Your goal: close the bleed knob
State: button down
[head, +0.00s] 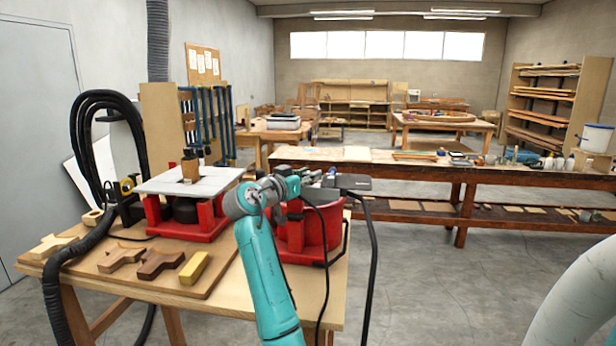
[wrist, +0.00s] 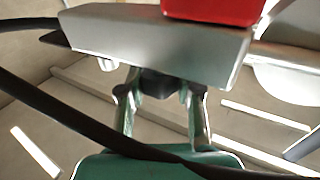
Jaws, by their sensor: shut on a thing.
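A dark knob (wrist: 160,83), which I take to be the bleed knob, sits under a silver metal block (wrist: 150,38) in the wrist view. My gripper (wrist: 160,92) has one finger on each side of it and is shut on it. In the head view my teal arm reaches over the red pot (head: 302,238) on the right of the bench. My gripper (head: 314,178) is small there, by the pot's top, and the knob cannot be made out. How far the knob is turned does not show.
A dark cable (wrist: 60,120) crosses the wrist view close to the gripper. Wooden pieces (head: 160,263) lie on the bench.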

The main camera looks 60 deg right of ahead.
jog(key=c, duration=0.8)
grip_release()
jog(key=shift+o, duration=0.2)
jog(key=w+a, duration=0.1)
jog(key=a, duration=1.1)
jog(key=shift+w, duration=0.1)
